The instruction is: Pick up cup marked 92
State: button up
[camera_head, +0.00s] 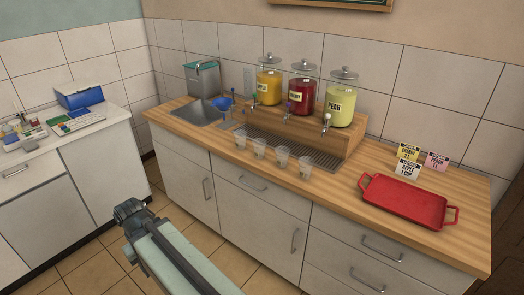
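Several small clear cups stand upright in a row along the front of the wooden counter, just before the drip grate. From left to right they are the first cup (241,141), the second cup (259,149), the third cup (282,157) and the last cup (306,168). Faint marks show on them, but they are too small to read, so I cannot tell which is 92. My arm rises from the bottom edge, left of the middle, in front of the cabinets and apart from the cups. I can make out no gripper fingers on it.
Apple (268,87), cherry (302,94) and pear (340,103) dispensers stand behind the drip grate (290,148). A red tray (405,203) and label cards (408,169) are on the right. A sink (198,112) is on the left. Counter between cups and tray is clear.

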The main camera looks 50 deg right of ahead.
aim_at(259, 144)
jog(key=z, duration=0.05)
jog(key=i, duration=0.95)
jog(key=u, duration=0.05)
